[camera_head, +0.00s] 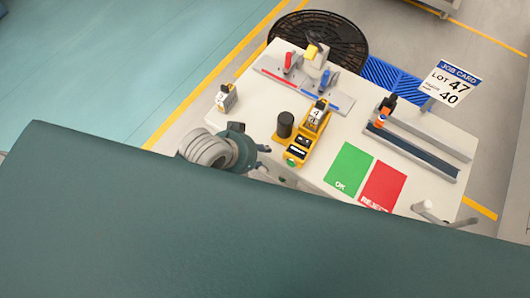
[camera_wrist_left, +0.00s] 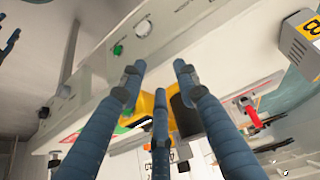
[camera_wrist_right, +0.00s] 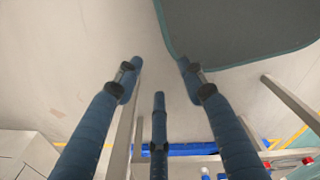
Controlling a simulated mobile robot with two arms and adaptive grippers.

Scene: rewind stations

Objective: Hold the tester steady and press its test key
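The yellow tester (camera_head: 304,141) sits on the white bench, with a small display, a green patch at its near end and a numbered block in its far part. A black cylinder (camera_head: 285,124) stands at its left side. I cannot tell which part is the test key. My left gripper (camera_head: 262,157) is at the bench's near edge, close to the tester, partly hidden by a dark panel. In the left wrist view its fingers are open, with the tester (camera_wrist_left: 148,104) and cylinder (camera_wrist_left: 184,117) beyond the tips; contact is unclear. My right gripper (camera_wrist_right: 159,72) is open and empty.
A green OK mat (camera_head: 348,168) and red reject mat (camera_head: 383,186) lie right of the tester. A rail fixture (camera_head: 415,150) is farther right. A grey fixture with a red handle (camera_head: 290,62) is at the back. A small block (camera_head: 227,98) stands left.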

